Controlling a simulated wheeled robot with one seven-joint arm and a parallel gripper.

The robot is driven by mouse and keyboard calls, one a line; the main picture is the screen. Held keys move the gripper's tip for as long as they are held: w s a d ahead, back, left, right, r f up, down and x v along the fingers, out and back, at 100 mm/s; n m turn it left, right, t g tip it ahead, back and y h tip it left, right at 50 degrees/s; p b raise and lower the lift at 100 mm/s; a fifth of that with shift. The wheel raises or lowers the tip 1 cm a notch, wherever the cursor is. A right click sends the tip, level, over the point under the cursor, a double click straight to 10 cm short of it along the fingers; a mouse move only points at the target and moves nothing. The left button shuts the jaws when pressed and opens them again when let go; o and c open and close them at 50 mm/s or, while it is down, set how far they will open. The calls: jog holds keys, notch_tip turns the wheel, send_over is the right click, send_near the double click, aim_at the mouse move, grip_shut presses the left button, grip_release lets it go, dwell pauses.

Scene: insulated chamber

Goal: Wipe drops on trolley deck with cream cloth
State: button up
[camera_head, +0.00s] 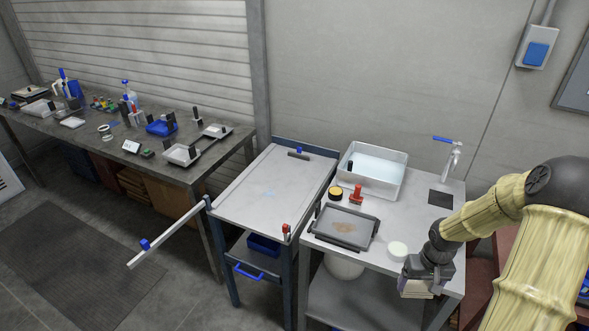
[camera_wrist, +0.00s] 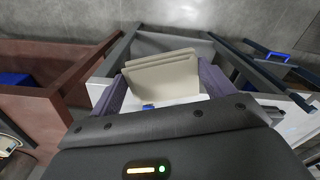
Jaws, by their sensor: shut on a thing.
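My gripper (camera_head: 418,284) is at the right front corner of the grey side table, low and in front of its edge. It is shut on a folded cream cloth (camera_head: 415,294). In the wrist view the cloth (camera_wrist: 162,76) stands between the two dark fingers, its folded layers showing. The trolley deck (camera_head: 245,205) is a pale grey top on a blue frame, left of the side table. Faint bluish marks, perhaps the drops (camera_head: 268,195), show near its middle. My gripper is well to the right of the deck, apart from it.
The side table (camera_head: 310,243) holds a white basin (camera_head: 397,181), a dark-rimmed tray (camera_head: 318,222) with a brown stain, a red-handled item (camera_head: 356,194), a round pale dish (camera_head: 398,249) and a tap (camera_head: 450,160). A cluttered bench (camera_head: 95,150) stands left. A red-topped item (camera_head: 285,231) is at the deck's front corner.

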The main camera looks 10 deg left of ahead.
jog(key=w+a+f, duration=0.1)
jog(key=a+f, duration=0.9)
jog(key=shift+w+f+m, duration=0.15)
jog(key=shift+w+m, duration=0.1)
jog(key=shift+m, duration=0.15)
jog(key=shift+a, duration=0.1)
